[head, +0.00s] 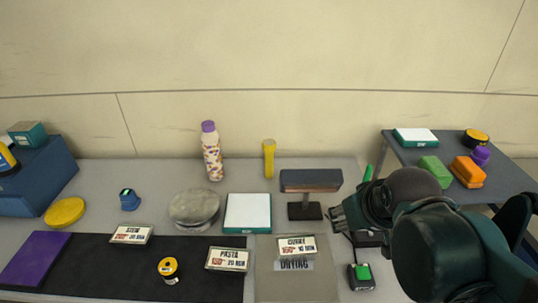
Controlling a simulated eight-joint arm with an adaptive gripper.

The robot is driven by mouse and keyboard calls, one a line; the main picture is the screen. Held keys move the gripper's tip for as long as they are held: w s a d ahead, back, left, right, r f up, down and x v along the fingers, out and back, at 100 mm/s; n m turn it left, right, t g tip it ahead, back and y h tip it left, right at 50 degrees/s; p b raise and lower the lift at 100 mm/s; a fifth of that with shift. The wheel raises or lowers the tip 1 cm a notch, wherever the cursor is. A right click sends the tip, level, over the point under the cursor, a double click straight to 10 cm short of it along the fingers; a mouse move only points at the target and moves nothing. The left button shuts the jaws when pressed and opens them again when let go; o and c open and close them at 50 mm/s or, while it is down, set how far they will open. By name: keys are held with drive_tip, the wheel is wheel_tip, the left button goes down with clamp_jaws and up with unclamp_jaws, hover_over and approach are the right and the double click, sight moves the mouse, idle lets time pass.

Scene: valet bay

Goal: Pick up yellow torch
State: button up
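The yellow torch (269,160) stands upright near the back edge of the grey table, its wider end up. It is right of the white bottle with the purple cap and behind the brush-like block on a stand. Nothing covers it. My gripper (338,217) is on the right side of the table, in front and to the right of the torch and clear of it. The fingers are small and dark here and partly hidden by my own arm, so I cannot make out whether they are open or shut.
The dark block on a stand (311,181) is between my gripper and the torch. The patterned bottle (212,155) stands left of the torch. A white-topped box (248,213) and round grey lid (194,208) lie in front. A side table (403,152) is at right.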

sight(269, 157)
drive_tip(key=w+a+r+n+g+p, duration=0.1)
drive_tip(key=w+a+r+n+p, duration=0.3)
drive_tip(key=w, duration=0.4)
drive_tip(key=w+a+r+n+g+p, duration=0.1)
drive_tip(key=w+n+p, duration=0.3)
drive_tip(key=w+p, duration=0.3)
drive_tip(key=w+a+r+n+g+p, duration=0.1)
drive_tip(key=w+a+r+n+p, duration=0.25)
drive_tip(key=w, duration=0.45)
drive_tip(key=w+a+f+n+g, duration=0.1)
drive_tip(key=w+a+f+n, duration=0.1)
drive_tip(key=w+f, duration=0.3)
drive_tip(key=w+a+f+n+g+p, duration=0.1)
drive_tip(key=w+a+f+n, duration=0.1)
drive_tip(key=w+a+f, duration=0.3)
drive_tip(key=w+a+f+n+g, duration=0.1)
drive_tip(key=w+a+f+n, duration=0.1)
drive_tip(key=w+a+f, duration=0.2)
drive_tip(key=shift+w+f+g, duration=0.3)
drive_tip(key=shift+w+f, duration=0.3)
drive_tip(key=shift+f, duration=0.15)
drive_tip(key=shift+a, duration=0.2)
drive_tip(key=shift+f, duration=0.15)
drive_tip(key=shift+f, duration=1.15)
